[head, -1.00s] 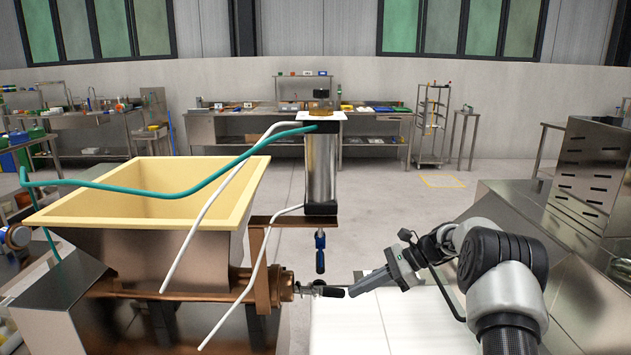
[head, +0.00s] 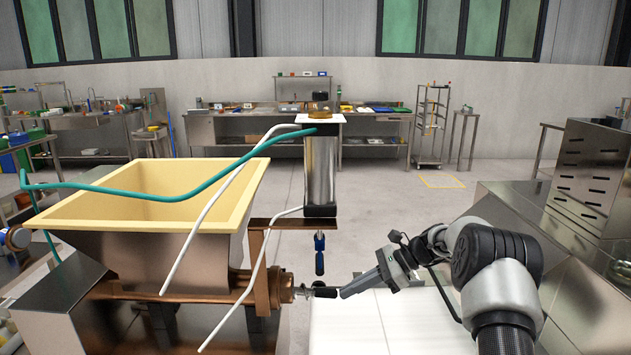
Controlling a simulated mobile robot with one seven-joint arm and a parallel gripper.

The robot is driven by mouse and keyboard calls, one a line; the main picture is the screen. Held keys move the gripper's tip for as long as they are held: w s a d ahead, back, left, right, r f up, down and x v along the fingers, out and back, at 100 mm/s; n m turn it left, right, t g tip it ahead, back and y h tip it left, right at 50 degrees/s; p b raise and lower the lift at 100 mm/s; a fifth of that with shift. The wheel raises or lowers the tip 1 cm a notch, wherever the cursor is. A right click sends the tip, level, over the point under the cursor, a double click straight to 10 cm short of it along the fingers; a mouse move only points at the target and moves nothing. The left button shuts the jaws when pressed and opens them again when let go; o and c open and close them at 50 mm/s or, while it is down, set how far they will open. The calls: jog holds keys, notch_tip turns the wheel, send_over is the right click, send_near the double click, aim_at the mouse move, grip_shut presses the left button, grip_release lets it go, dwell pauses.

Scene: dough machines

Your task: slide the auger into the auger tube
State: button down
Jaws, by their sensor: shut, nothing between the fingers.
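The auger tube (head: 190,295) runs along the bottom of the hopper machine and ends on the right in a copper-coloured flange (head: 284,288). A small dark metal piece, the visible end of the auger (head: 322,292), sticks out of the flange to the right. The rest of it is hidden in the tube. My gripper (head: 344,293) comes from the right, its fingers shut and empty, with the tips close to or touching that end. I cannot tell whether they touch.
A cream hopper (head: 100,213) stands above the tube. A white table (head: 375,325) lies below. Teal and white hoses (head: 215,215) cross in front of the hopper. A steel machine (head: 585,205) stands right.

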jog(key=shift+a+f, duration=0.1)
jog(key=shift+a, duration=0.1)
jog(key=shift+d, duration=2.6)
